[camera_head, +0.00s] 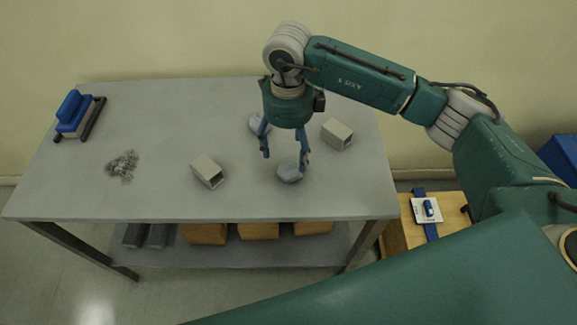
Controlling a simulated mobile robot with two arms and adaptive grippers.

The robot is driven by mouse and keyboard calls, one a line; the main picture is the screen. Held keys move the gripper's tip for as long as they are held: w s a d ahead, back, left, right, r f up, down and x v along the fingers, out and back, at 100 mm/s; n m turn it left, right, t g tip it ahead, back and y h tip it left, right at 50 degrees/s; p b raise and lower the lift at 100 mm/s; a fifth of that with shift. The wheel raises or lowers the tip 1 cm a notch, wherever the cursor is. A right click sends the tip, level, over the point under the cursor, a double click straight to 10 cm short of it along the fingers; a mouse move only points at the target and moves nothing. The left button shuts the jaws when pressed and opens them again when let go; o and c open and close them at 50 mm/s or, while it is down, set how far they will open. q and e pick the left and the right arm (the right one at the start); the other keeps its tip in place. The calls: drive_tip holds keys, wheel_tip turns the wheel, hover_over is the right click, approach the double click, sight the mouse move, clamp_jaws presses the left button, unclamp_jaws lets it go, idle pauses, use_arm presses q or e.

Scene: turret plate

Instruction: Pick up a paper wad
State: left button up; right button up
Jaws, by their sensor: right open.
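A pale grey crumpled paper wad (288,174) lies on the grey metal table (160,200), near its front edge. A second pale crumpled lump (256,122), which looks like another wad, lies farther back and is partly hidden by my right gripper. My right gripper (285,161) points down over the table with its two blue fingers apart and nothing seen between them. The front wad shows just below and between the fingertips. I cannot tell how far the tips are above it. My left gripper is not in view.
Two open-ended beige square tubes (206,169) and (337,132) lie either side of the gripper. A pile of metal shavings (122,165) and a blue vise-like tool (76,113) are at left. A wooden stand (400,235) is beside the table. The table's front left is clear.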

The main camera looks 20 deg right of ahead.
sight(289, 165)
wheel_tip(289, 165, down, 4)
drive_tip(key=shift+s+r+p, duration=0.1)
drive_tip(key=shift+r+p, duration=0.05)
drive_tip(key=shift+p, duration=0.15)
drive_tip(key=shift+f+p, duration=0.4)
drive_tip(key=shift+f, duration=0.15)
wheel_tip(289, 165, down, 4)
drive_tip(key=shift+d+r+p, duration=0.15)
drive_tip(key=shift+r+p, duration=0.05)
drive_tip(key=shift+p, duration=0.5)
drive_tip(key=shift+w+f, duration=0.2)
drive_tip(key=shift+f, duration=0.2)
drive_tip(key=shift+c, duration=0.5)
drive_tip(key=c, duration=0.8)
